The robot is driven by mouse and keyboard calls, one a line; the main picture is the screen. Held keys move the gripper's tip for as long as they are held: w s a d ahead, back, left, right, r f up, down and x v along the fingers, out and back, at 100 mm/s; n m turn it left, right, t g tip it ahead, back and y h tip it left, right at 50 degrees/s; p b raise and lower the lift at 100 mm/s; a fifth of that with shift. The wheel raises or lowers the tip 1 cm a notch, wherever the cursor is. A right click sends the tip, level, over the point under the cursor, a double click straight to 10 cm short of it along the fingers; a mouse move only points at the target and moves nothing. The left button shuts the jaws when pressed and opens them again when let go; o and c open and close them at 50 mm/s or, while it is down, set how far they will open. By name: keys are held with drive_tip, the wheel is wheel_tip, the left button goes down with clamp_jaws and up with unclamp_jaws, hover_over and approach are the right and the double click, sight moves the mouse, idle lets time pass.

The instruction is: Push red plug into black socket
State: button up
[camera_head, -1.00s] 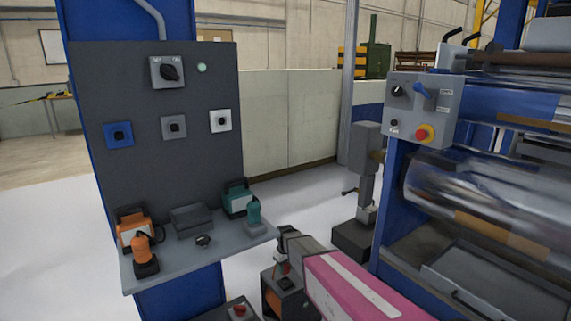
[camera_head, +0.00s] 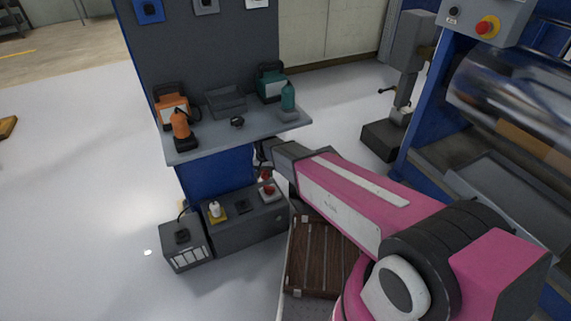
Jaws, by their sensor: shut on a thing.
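My gripper (camera_head: 264,160) is at the end of my pink arm, above the right part of a dark grey box. It is small and dark in the picture, and its fingers are hard to make out. A small red piece, which looks like the red plug (camera_head: 265,174), shows just below it, in its grasp. The black socket (camera_head: 242,206) lies on the box top, left of and below the gripper. A pale plate with a red part (camera_head: 269,190) sits on the box top at the right. A yellow base with a white plug (camera_head: 216,211) stands at the left.
A smaller grey box (camera_head: 184,244) stands left of the dark grey box (camera_head: 250,228). A grey shelf (camera_head: 210,142) with orange and green tools overhangs behind. A brown slatted case (camera_head: 318,255) lies at right under my arm.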

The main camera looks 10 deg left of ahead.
drive_tip(key=s+a+f+m, duration=0.2)
drive_tip(key=s+a+m, duration=0.1)
drive_tip(key=s+a, duration=0.6)
drive_tip(key=shift+w+a+f, duration=0.15)
drive_tip(key=shift+f, duration=1.15)
drive_tip(key=shift+w+a+f, duration=0.1)
drive_tip(key=shift+f, duration=1.25)
drive_tip(key=shift+w+a+f, duration=0.15)
drive_tip(key=shift+f, duration=1.15)
drive_tip(key=shift+f, duration=0.65)
drive_tip(key=o, duration=1.4)
drive_tip(key=shift+c, duration=0.2)
wheel_tip(320, 180, up, 11)
drive_tip(key=shift+s+f, duration=0.1)
